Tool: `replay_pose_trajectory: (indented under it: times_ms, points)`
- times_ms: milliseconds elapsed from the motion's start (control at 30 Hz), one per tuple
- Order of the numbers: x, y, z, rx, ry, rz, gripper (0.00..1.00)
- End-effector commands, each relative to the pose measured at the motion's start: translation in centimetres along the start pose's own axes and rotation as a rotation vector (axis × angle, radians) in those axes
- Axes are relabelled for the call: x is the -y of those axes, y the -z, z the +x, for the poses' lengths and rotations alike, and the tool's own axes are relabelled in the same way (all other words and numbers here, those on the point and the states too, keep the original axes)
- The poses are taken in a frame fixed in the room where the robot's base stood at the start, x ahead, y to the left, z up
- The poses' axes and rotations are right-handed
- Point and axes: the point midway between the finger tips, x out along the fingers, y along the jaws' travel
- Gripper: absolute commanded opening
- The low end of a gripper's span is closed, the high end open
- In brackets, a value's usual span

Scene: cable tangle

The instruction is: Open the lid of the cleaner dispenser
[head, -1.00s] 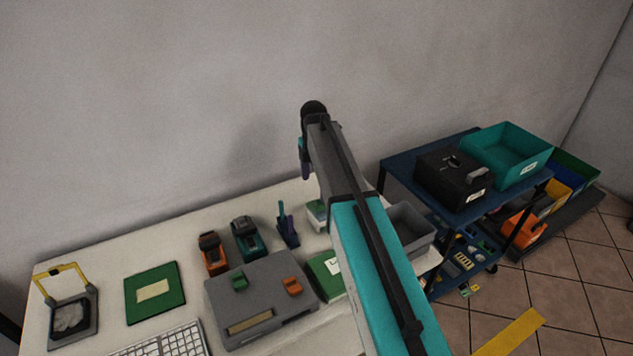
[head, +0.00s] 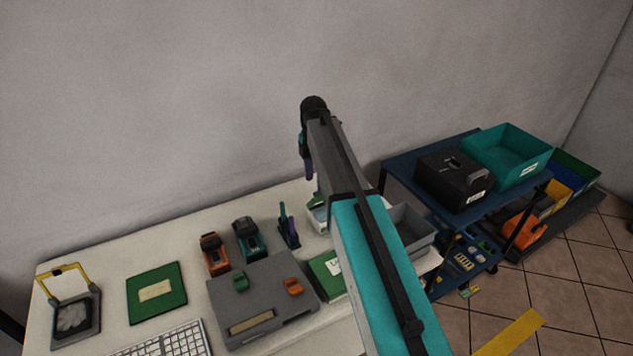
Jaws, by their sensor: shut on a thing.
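My gripper (head: 306,160) is at the far end of my raised arm, in front of the wall and above the back of the table. I cannot tell for sure which object is the cleaner dispenser. A small white and green box (head: 318,215) stands on the table below the gripper, partly behind my arm.
A grey case (head: 262,310), green board (head: 157,292) and keyboard (head: 170,342) lie in front. A grey bin (head: 411,232) and blue cart (head: 400,170) are right of my arm.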

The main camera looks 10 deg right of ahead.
Motion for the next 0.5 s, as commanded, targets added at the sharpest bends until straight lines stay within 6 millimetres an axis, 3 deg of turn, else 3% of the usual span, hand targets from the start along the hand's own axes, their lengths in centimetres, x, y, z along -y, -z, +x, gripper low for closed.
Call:
replay_pose_trajectory:
  times_ms: [33, 100, 500]
  points:
    - [-0.9, 0.3, 0.6, -0.006, -0.016, -0.004, 0.35]
    - [-1.1, 0.3, 0.3, -0.006, -0.016, -0.004, 0.26]
    - [-1.8, 0.2, -1.2, -0.005, -0.012, -0.003, 0.26]
